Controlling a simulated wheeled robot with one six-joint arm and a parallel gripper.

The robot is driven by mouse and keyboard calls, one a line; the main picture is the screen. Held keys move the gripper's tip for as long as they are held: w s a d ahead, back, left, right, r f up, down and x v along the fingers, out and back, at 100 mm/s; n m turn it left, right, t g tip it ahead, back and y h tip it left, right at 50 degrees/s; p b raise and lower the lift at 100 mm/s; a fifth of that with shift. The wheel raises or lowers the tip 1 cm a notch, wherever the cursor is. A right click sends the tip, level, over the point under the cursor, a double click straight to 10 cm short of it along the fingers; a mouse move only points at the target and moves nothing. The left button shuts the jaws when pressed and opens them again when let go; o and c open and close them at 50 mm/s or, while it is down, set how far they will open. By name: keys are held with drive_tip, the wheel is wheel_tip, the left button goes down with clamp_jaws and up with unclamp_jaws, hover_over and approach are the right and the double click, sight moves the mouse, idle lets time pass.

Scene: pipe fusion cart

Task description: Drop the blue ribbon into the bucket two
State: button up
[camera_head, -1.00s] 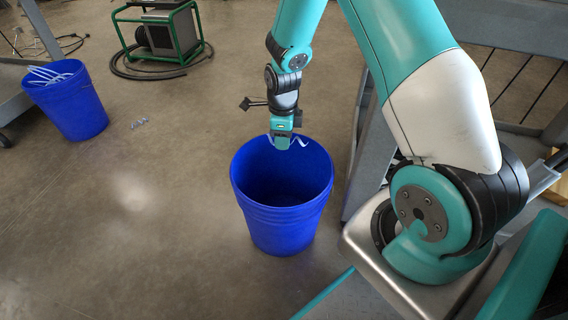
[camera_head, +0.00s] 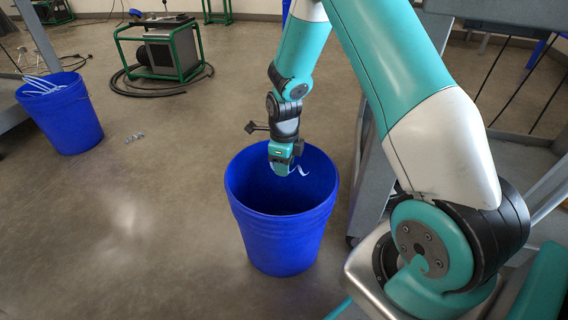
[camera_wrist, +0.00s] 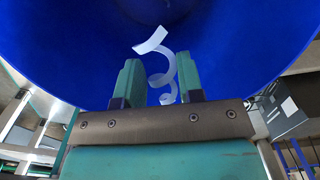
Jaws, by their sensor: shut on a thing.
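A pale, curled ribbon (camera_head: 302,170) hangs at the fingertips of my gripper (camera_head: 281,170). The wrist view shows its pale bluish-white spiral (camera_wrist: 152,42) between the two green fingers, which are shut on it. A large blue bucket (camera_head: 280,235) stands upright on the floor below my gripper. My fingertips are over its open mouth; how deep they reach is hard to tell. Its blue inner wall (camera_wrist: 70,50) fills most of the wrist view. A second blue bucket (camera_head: 62,120) stands at the left with white strips sticking out. I see no number on either bucket.
A green-framed machine (camera_head: 160,52) with a black hose stands at the back. Small grey pieces (camera_head: 135,137) lie on the floor near the left bucket. A grey cart (camera_head: 385,165) is close at the right of the near bucket. The floor between the buckets is clear.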

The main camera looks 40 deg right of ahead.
drive_tip(key=o, duration=1)
drive_tip(key=shift+c, duration=0.2)
wheel_tip(320, 180, up, 18)
drive_tip(key=p, duration=0.8)
drive_tip(key=shift+f, duration=0.25)
